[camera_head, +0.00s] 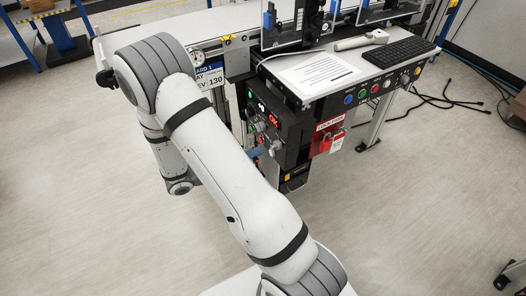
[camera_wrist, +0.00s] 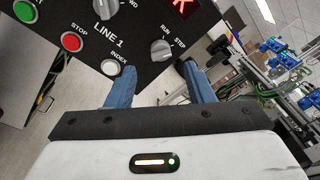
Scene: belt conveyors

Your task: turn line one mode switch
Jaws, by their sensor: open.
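The line 1 control panel (camera_wrist: 138,25) shows tilted at the top of the wrist view. A grey rotary knob (camera_wrist: 160,50) on it is marked RUN and STEP; its face has a raised grip bar. A second grey knob (camera_wrist: 109,8) sits further left, partly cut off. My gripper (camera_wrist: 160,82) has two blue fingers spread apart, with nothing between them. The RUN/STEP knob appears just beyond the gap between the fingertips, and I cannot tell whether they touch it. In the head view the black panel box (camera_head: 268,120) stands beyond my arm, and my gripper is mostly hidden.
Near the knob are a white INDEX button (camera_wrist: 109,67), a red STOP button (camera_wrist: 72,42) and a green button (camera_wrist: 25,11). A red lockout box (camera_head: 329,135) hangs right of the panel. A desk with a keyboard (camera_head: 400,52) stands behind. The floor in front is clear.

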